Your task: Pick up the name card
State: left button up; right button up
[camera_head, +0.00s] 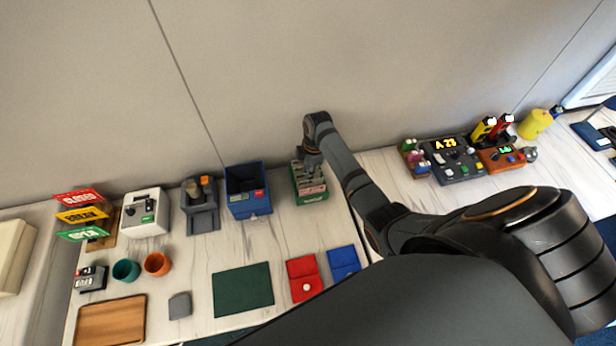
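A green card box (311,196) stands on the bench near the back wall, with several pale upright cards or dividers (316,174) in it. I cannot tell which of these is the name card, and no separate name card can be made out. My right gripper (311,167) points down over the back left part of the green box. Its fingertips are small and partly merge with the box's contents, so I cannot tell whether they are open, shut or touching a card. My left gripper is not in view.
A blue bin (248,204) stands just left of the green box. A green mat (243,289), a red pouch (304,289) and a blue pouch (343,262) lie in front. A dark display console (452,168) stands at right. My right arm covers the lower right.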

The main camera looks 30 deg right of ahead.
jog(key=shift+f, duration=0.2)
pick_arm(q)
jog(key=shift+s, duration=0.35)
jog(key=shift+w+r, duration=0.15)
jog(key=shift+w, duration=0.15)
pick_arm(e)
jog(key=shift+f, duration=0.2)
jog(key=shift+c, duration=0.4)
grip_shut()
jog(key=shift+r, duration=0.1)
